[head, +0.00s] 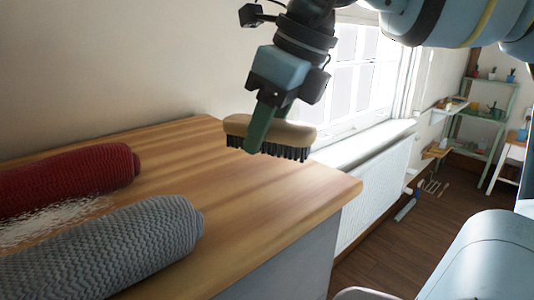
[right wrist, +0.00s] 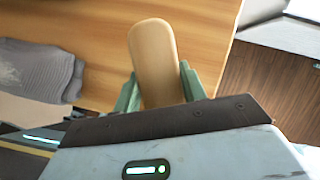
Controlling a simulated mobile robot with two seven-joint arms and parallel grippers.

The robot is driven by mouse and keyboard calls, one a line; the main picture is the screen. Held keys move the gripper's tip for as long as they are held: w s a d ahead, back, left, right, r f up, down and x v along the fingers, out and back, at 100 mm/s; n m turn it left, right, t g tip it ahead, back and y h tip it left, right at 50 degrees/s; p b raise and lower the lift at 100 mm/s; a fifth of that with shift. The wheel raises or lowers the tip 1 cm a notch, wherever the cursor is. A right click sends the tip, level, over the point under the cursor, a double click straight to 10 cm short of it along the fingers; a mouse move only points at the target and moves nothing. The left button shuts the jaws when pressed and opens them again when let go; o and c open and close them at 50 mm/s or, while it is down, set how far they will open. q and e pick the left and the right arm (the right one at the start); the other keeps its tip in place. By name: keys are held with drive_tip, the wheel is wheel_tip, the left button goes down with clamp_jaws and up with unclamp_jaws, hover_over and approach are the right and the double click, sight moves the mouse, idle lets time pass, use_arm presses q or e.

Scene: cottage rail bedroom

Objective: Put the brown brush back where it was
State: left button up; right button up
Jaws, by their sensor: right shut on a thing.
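The brown brush (head: 287,134) has a tan wooden back and dark bristles pointing down. My right gripper (head: 259,134) is shut on it across its middle and holds it level above the far end of the wooden top. In the right wrist view the brush (right wrist: 154,60) lies between the two green fingers (right wrist: 160,92), its tan back facing the camera. The gap between the bristles and the wood is hard to judge. My left gripper is not in view.
A rolled red textile (head: 70,175) and a rolled grey textile (head: 105,245) lie on the left of the wooden top (head: 270,205). The right side of the top is clear up to its edge. A window and radiator (head: 375,185) stand beyond.

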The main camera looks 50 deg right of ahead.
sight(268, 150)
drive_tip(key=shift+f, duration=1.9)
drive_tip(key=shift+f, duration=0.1)
drive_tip(key=shift+f, duration=0.15)
drive_tip(key=o, duration=0.9)
drive_tip(key=shift+s+r, duration=0.1)
drive_tip(key=shift+r, duration=0.45)
drive_tip(key=v, duration=1.1)
drive_tip(key=shift+s+r, duration=0.15)
